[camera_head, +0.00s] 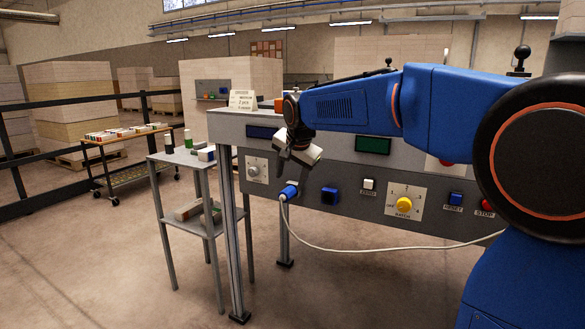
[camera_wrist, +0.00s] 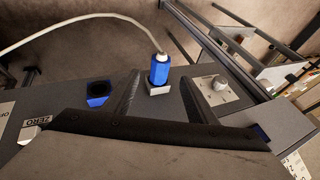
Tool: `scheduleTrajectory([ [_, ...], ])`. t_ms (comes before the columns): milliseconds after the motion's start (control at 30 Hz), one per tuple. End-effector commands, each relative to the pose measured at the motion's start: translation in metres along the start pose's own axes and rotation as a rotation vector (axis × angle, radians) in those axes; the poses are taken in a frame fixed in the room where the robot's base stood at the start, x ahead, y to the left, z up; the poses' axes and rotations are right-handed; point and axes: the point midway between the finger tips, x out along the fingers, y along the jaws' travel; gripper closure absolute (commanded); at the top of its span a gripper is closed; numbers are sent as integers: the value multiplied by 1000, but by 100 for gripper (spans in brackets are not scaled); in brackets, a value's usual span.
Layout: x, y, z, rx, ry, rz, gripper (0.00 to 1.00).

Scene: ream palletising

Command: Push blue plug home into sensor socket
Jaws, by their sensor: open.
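The blue plug (camera_head: 289,191) is at the front of the grey panel, with a white cable (camera_head: 345,250) running from it to the right. In the wrist view the plug (camera_wrist: 159,70) stands at a pale square fitting (camera_wrist: 159,90); how deep it sits is unclear. A dark opening with a blue surround (camera_wrist: 98,91) is beside it on the panel; it also shows in the head view (camera_head: 329,196). My gripper (camera_head: 287,168) is open just above the plug. In the wrist view its fingers (camera_wrist: 163,84) are spread on either side of the plug, apart from it.
The panel carries a white button (camera_head: 369,184), a yellow rotary switch (camera_head: 404,204), a blue button (camera_head: 455,199) and a grey knob (camera_head: 253,171). A small grey table (camera_head: 180,158) with items stands at the left. The cable hangs in front of the panel.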

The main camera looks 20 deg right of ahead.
Motion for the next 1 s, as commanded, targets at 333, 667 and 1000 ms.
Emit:
scheduleTrajectory([
  [333, 54, 0, 0, 0, -1, 2, 48],
  [667, 78, 0, 0, 0, 0, 0, 48],
  [1000, 79, 0, 0, 0, 0, 0, 60],
])
